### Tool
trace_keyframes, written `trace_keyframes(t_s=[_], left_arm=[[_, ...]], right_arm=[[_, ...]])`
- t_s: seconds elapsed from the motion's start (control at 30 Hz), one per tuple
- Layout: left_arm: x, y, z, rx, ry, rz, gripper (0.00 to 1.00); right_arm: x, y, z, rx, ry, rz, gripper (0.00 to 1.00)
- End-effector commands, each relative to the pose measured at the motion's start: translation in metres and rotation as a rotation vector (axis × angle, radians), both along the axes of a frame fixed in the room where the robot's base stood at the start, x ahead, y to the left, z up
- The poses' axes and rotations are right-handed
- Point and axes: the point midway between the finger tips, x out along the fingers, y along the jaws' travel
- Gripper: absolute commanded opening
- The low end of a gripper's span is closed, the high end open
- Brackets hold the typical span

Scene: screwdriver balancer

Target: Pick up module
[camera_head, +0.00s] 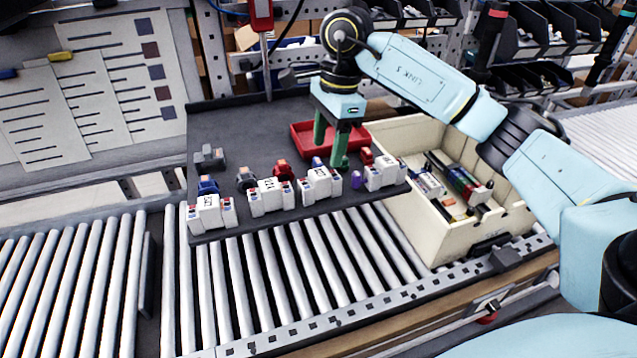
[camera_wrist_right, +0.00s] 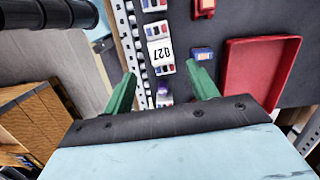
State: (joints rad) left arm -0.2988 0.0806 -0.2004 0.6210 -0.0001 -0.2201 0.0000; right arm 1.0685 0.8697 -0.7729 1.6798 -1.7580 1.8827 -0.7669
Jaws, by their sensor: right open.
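Several white modules with red and blue ends stand in a row along the front edge of the dark tray (camera_head: 235,130): the leftmost module (camera_head: 208,213), a second module (camera_head: 268,198), a third module (camera_head: 320,186) and the rightmost module (camera_head: 384,174). My right gripper (camera_head: 330,155) points down over the tray behind the third and rightmost modules, its green fingers apart and empty. In the wrist view the right gripper (camera_wrist_right: 162,80) has a white module labelled 027 (camera_wrist_right: 160,52) just beyond its fingertips. Part of another module shows between the fingers. My left gripper is out of view.
Small coloured parts lie behind the modules, including a red part (camera_head: 283,171) and a grey part (camera_head: 209,157). A shallow red tray (camera_head: 300,140) sits behind the gripper. A cream bin (camera_head: 420,215) with coloured items stands right. Rollers (camera_head: 290,275) run in front.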

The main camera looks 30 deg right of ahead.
Motion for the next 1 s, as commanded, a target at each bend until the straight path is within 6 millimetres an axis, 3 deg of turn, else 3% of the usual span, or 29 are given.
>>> trace_keyframes(t_s=[0.2, 0.43, 0.7, 1.0], left_arm=[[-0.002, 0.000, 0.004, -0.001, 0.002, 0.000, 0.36], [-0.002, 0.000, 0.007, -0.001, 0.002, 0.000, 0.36], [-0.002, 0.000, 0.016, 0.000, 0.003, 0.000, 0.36], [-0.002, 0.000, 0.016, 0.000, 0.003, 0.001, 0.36]], right_arm=[[0.001, 0.007, -0.037, 0.004, 0.001, 0.000, 0.58], [0.002, 0.010, -0.052, 0.005, 0.001, 0.000, 0.58], [0.005, 0.017, -0.090, 0.004, 0.002, -0.001, 0.58], [0.005, 0.019, -0.096, 0.005, -0.002, 0.001, 0.58]])
